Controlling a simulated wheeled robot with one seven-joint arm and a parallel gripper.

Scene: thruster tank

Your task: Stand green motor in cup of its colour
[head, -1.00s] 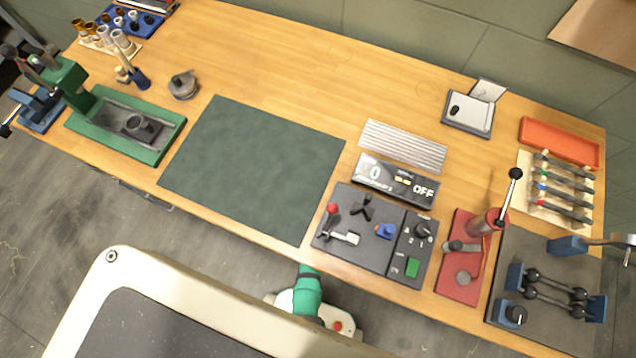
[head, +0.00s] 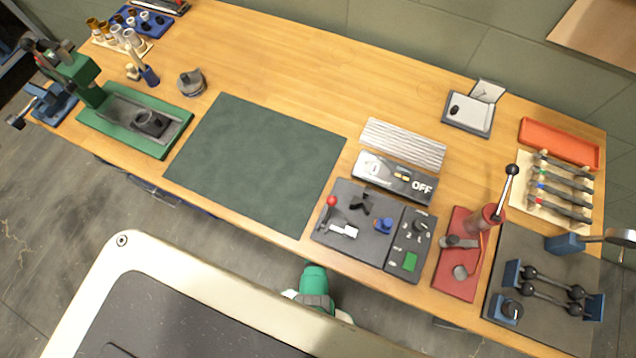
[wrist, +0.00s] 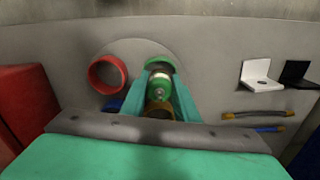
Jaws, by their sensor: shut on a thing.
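In the wrist view my gripper (wrist: 161,98) has its two teal fingers closed around a small motor (wrist: 159,89) with a green end and a pale metal body. A green ring-shaped cup (wrist: 157,61) shows just beyond the motor, partly hidden by it; I cannot tell whether they touch. A red cup (wrist: 108,74) stands open to the left. A blue piece (wrist: 113,105) is partly hidden by the left finger. An orange-brown rim (wrist: 160,112) shows below the motor, mostly covered. The head view shows neither the gripper nor the cups.
In the wrist view a red block (wrist: 24,108) stands at the left. The head view shows a wooden workbench (head: 300,60) with a green mat (head: 255,160) and several fixtures.

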